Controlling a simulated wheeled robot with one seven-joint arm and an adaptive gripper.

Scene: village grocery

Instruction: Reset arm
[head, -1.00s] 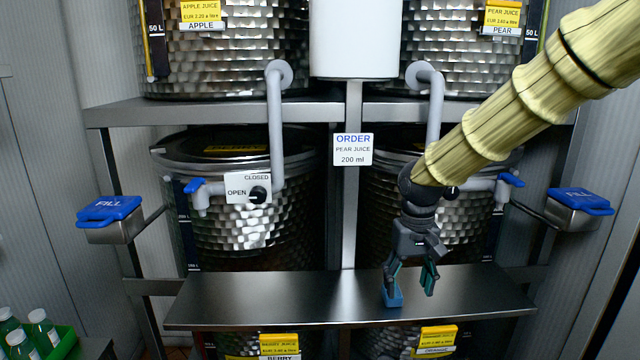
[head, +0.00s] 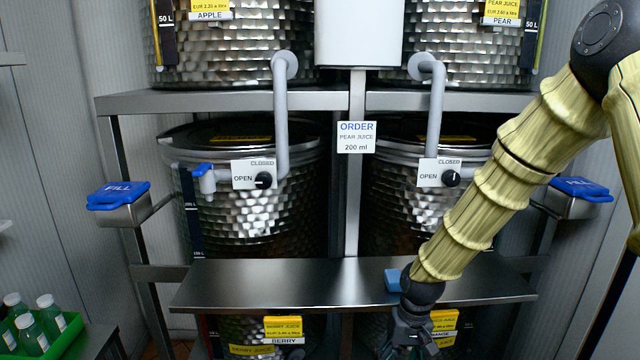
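My gripper (head: 404,347) hangs at the bottom edge of the head view, in front of the steel shelf. Its fingertips are cut off by the frame, so whether it is open or shut does not show. My bamboo-like arm comes down to it from the upper right. A small blue block (head: 393,280) lies on the steel shelf (head: 290,285), just left of my wrist and partly hidden by it. The right tap's black knob (head: 450,178) and the left tap's black knob (head: 264,180) sit on OPEN/CLOSED plates.
Shiny juice drums stand on the rack. An order sign (head: 356,137) reads pear juice, 200 ml. A green crate (head: 65,338) of bottles stands lower left.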

